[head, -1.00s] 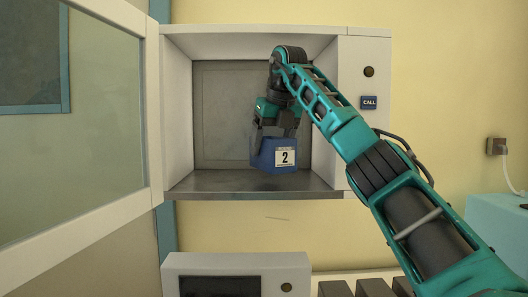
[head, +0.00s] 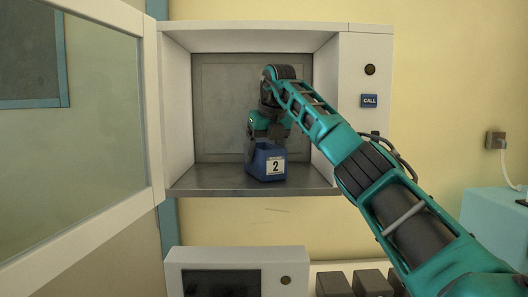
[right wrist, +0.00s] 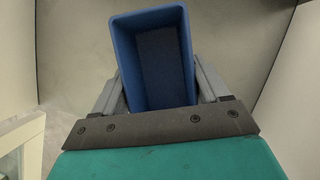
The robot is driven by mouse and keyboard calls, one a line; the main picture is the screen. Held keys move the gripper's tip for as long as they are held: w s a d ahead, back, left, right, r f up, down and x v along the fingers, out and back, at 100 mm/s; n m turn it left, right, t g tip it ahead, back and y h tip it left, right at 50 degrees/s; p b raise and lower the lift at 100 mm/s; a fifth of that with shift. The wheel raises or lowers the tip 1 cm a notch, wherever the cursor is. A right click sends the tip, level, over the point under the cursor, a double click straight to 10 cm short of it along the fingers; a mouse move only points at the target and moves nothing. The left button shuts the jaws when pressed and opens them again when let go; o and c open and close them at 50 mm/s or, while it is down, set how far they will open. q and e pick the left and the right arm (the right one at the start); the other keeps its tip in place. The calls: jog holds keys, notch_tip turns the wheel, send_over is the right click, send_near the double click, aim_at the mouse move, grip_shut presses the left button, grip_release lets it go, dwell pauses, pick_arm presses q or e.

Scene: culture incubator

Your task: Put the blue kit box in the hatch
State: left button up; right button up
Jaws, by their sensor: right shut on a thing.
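The blue kit box (head: 266,164) is an open-topped bin with a white label reading 2. It is inside the hatch (head: 250,181), low over or on the metal floor; I cannot tell whether it touches. My right gripper (head: 266,146) reaches in from above and is shut on the box. In the right wrist view the box (right wrist: 155,60) is between the two grey fingers (right wrist: 160,90), and it looks empty. My left gripper is not in view.
The hatch's glass door (head: 105,120) stands open at the left. A panel with a CALL button (head: 369,101) borders the hatch on the right. Below are a white unit with a dark screen (head: 222,284) and several dark blocks (head: 372,283). Hatch floor beside the box is clear.

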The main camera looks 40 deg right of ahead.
jog(key=o, duration=1.1)
jog(key=shift+f, duration=0.1)
jog(key=s+r+b, duration=0.1)
jog(key=s+a+r, duration=0.1)
jog(key=s+r, duration=0.1)
jog(key=s+r+b, duration=0.1)
jog(key=s, duration=0.1)
jog(key=shift+s+a+r+b, duration=0.15)
jog(key=shift+a+r+b, duration=0.05)
jog(key=shift+a+b, duration=0.1)
jog(key=s+a, duration=0.2)
jog(key=s, duration=0.6)
jog(key=shift+a+r, duration=0.2)
jog(key=shift+a, duration=0.15)
jog(key=shift+s, duration=0.1)
